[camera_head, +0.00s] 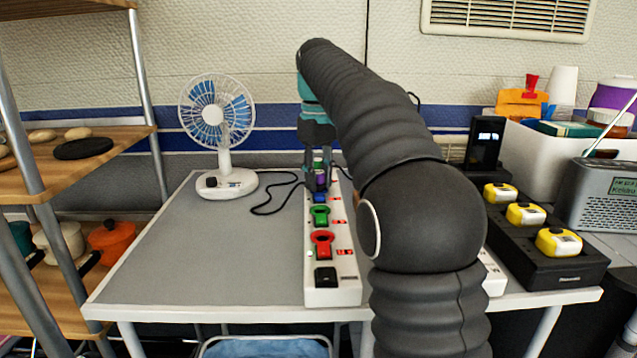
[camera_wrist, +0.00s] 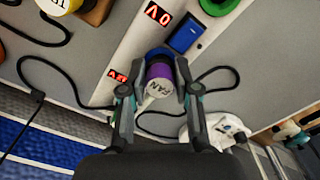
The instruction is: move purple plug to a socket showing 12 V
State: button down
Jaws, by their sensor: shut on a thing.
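The purple plug, labelled FAN (camera_wrist: 163,80), is between the fingers of my gripper (camera_wrist: 160,92), which is shut on it. It also shows as a small purple patch in the head view (camera_head: 321,180), partly hidden by my gripper (camera_head: 319,172). A blue ring shows just beyond the plug, over the white power strip (camera_head: 346,284); I cannot tell whether the plug is seated there. In the wrist view, one red display (camera_wrist: 158,13) reads 0 V. Another display (camera_wrist: 117,75) is partly hidden. The head view displays are too small to read.
A white fan (camera_head: 222,130) stands on the grey table (camera_head: 210,250), with a black cable (camera_head: 270,211) near the strip. Green (camera_head: 320,222) and red (camera_head: 322,252) rings lie along the strip. My arm hides much of the table's right side. A black dock (camera_head: 555,277) holds yellow units.

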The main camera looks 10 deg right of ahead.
aim_at(318, 172)
jog(key=shift+r+p, duration=0.7)
jog(key=shift+r, duration=0.05)
jog(key=shift+r, duration=0.85)
jog(key=shift+r, duration=1.4)
jog(key=s+a+b, duration=0.1)
jog(key=s+b, duration=0.1)
jog(key=s, duration=0.3)
jog(key=s+a+f+b, duration=0.1)
jog(key=s+b, duration=0.2)
jog(key=s, duration=0.3)
jog(key=s+a+f+b, duration=0.1)
jog(key=s+b, duration=0.2)
jog(key=s, duration=0.2)
jog(key=shift+s+a, duration=0.15)
jog(key=shift+s, duration=0.25)
jog(key=shift+f+b, duration=0.4)
jog(key=shift+f, duration=0.15)
jog(key=shift+f+p, duration=0.1)
jog(key=shift+p, duration=0.35)
jog(key=shift+f+b, duration=0.65)
jog(key=shift+f, duration=0.9)
dwell(0.4)
